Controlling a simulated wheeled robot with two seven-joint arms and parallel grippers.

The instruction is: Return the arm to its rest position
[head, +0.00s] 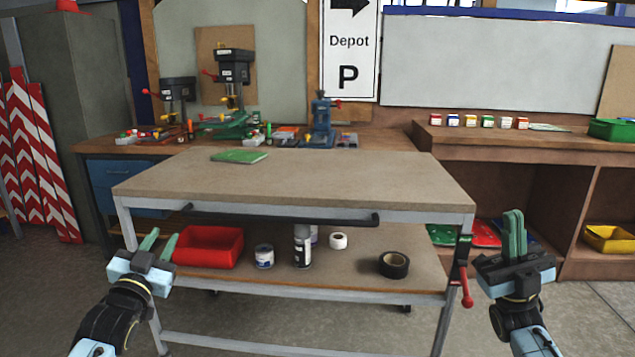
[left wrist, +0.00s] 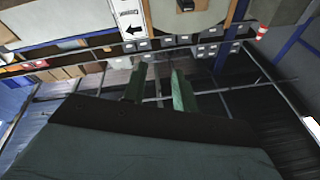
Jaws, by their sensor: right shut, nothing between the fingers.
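My left gripper (head: 159,243) is at the lower left of the head view, in front of the table's left side. Its two green fingers stand apart with nothing between them. They also show apart in the left wrist view (left wrist: 158,88). My right gripper (head: 514,234) is at the lower right, beside the table's right end. Its green fingers are together and hold nothing. Both grippers point upward and appear clear of the table.
A workbench table (head: 350,180) stands ahead, with a green booklet (head: 239,156) on top. Its lower shelf holds a red bin (head: 208,247), cans and black tape (head: 393,265). A red-handled clamp (head: 465,275) hangs at its right edge. Drill presses (head: 233,75) stand behind.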

